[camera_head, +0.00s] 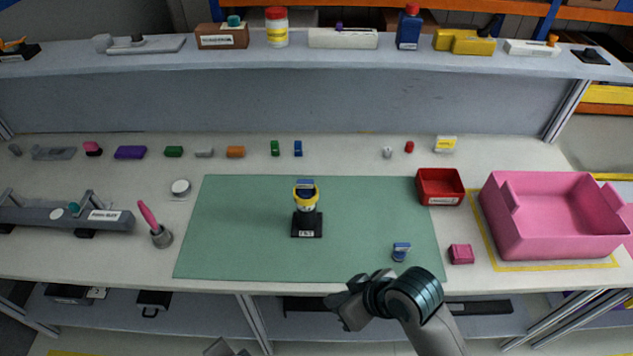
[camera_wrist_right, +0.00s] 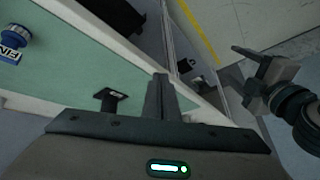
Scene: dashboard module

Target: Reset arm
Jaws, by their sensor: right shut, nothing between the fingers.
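My right gripper (camera_head: 345,308) hangs in front of the table's front edge, below the green mat, with its arm coming in from the bottom right. In the right wrist view its fingers (camera_wrist_right: 162,97) are shut together with nothing between them. Another gripper of mine, seemingly the left (camera_wrist_right: 250,75), shows at the right of the wrist view; its finger opening is unclear. In the head view only a small grey part of it seems to show at the bottom edge.
The green mat (camera_head: 240,235) holds a black stand with a yellow ring (camera_head: 306,198) and a small blue-topped piece (camera_head: 401,251). A pink block (camera_head: 460,254), red bin (camera_head: 440,187) and pink crate (camera_head: 545,238) are at right. A pink-handled tool (camera_head: 150,217) stands left.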

